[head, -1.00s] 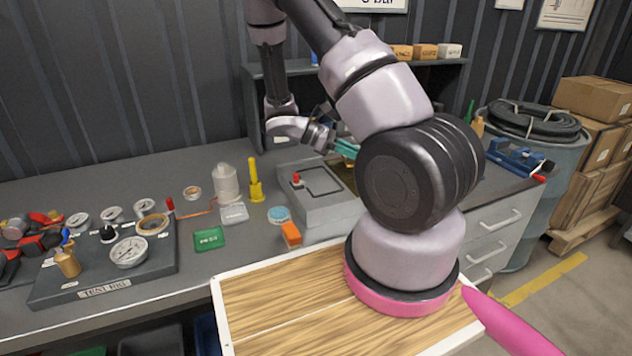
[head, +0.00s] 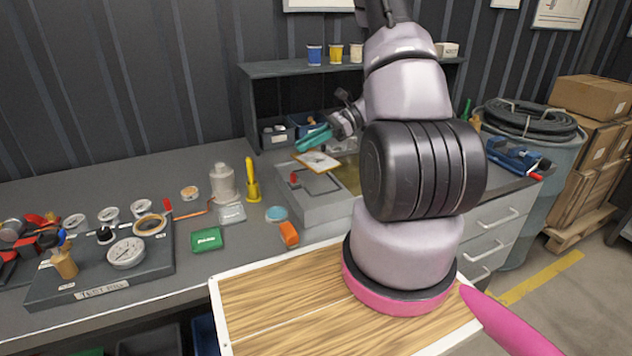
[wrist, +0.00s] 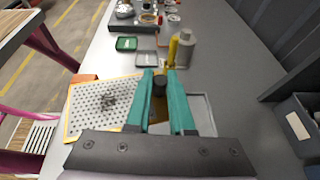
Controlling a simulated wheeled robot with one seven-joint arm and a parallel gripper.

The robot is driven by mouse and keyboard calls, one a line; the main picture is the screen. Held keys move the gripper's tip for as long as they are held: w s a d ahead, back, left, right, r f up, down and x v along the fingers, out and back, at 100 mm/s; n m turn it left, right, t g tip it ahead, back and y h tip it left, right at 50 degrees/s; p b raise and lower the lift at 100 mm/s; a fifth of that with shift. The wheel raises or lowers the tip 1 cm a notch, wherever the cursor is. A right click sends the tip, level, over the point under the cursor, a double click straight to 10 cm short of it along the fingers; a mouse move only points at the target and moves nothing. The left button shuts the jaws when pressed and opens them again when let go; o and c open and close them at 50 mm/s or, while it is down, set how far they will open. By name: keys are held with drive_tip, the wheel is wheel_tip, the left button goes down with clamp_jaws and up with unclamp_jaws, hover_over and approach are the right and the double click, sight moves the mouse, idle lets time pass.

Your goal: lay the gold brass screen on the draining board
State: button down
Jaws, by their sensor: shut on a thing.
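In the head view the screen (head: 316,161) shows pale with an orange edge, tilted just below my gripper (head: 313,141). My gripper (wrist: 161,85) has teal fingers and is shut on the screen; the fingers hide the exact grip point. The draining board seems to be the grey slab with an outlined rectangle (head: 312,208). The screen is above its back part, apparently not touching it. In the wrist view a pale grey tray surface (wrist: 203,108) shows beside the fingers.
A red knob (head: 294,177) stands at the slab's left. A gold-toned basin (head: 348,178) lies to its right. A shelf with bins (head: 275,134) is behind.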

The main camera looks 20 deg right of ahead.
drive_tip(key=w+d+r+m+t, duration=0.1)
drive_tip(key=w+d+m+t, duration=0.1)
drive_tip(key=w, duration=0.1)
drive_tip(key=t, duration=0.1)
hover_over(310, 172)
drive_tip(key=shift+m+h, duration=0.4)
wheel_tip(310, 172, down, 5)
drive_tip(key=shift+r, duration=0.2)
drive_tip(key=shift+s+f, duration=0.1)
drive_tip(key=shift+f, duration=2.3)
drive_tip(key=c, duration=0.8)
unclamp_jaws()
